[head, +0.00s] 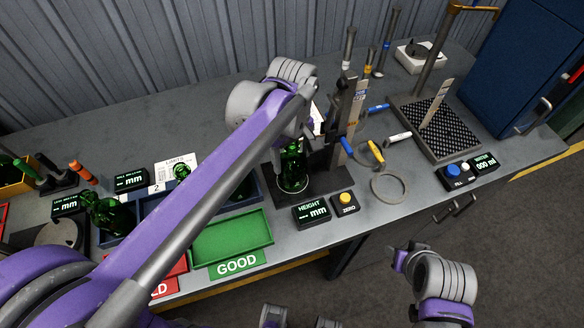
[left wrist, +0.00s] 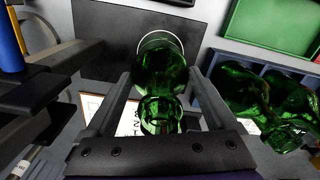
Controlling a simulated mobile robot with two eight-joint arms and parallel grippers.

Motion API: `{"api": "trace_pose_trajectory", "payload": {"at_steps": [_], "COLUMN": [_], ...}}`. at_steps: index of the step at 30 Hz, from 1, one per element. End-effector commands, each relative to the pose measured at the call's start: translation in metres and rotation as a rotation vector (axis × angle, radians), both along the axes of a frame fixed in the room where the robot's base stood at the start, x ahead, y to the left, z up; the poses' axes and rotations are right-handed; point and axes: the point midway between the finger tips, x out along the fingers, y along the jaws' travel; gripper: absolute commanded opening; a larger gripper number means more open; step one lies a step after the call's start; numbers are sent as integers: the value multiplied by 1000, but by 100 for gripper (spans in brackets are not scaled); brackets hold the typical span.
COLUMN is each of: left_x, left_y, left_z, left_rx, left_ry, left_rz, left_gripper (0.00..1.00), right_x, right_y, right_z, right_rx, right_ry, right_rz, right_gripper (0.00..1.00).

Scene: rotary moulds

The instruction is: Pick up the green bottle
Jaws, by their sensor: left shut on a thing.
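A green glass bottle (head: 293,170) stands on the dark base of the height gauge, beside its upright post, in the head view. My left gripper (head: 292,142) reaches down over it, and my arm hides part of it. In the left wrist view the same bottle (left wrist: 160,68) is between the two fingers of my left gripper (left wrist: 160,82), which are shut on it, with its neck towards the camera. Its foot is within a pale ring on the dark base.
More green bottles (left wrist: 240,90) lie in a blue tray beside the held one. A green GOOD tray (head: 232,235) is at the front edge. HEIGHT (head: 312,212) and ZERO (head: 345,203) boxes stand before the gauge. A magnifier ring (head: 388,188) and tools lie right.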

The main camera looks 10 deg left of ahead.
Motion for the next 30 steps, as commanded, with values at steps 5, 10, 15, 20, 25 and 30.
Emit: {"api": "trace_pose_trajectory", "payload": {"at_steps": [5, 10, 15, 20, 25, 30], "left_x": [0, 0, 0, 0, 0, 0], "left_y": [0, 0, 0, 0, 0, 0], "left_z": [0, 1, 2, 16, 48, 80], "left_rx": [0, 0, 0, 0, 0, 0], "left_ry": [0, 0, 0, 0, 0, 0], "left_rz": [0, 0, 0, 0, 0, 0], "left_gripper": [1, 0, 0, 0, 0, 0], "right_x": [0, 0, 0, 1, 1, 2], "right_y": [0, 0, 0, 0, 0, 0], "right_z": [0, 0, 0, 2, 4, 7], "right_rx": [0, 0, 0, 0, 0, 0], "right_ry": [0, 0, 0, -1, -3, -4], "right_rz": [0, 0, 0, 0, 0, 0], "right_gripper": [50, 50, 50, 50, 50, 50]}}
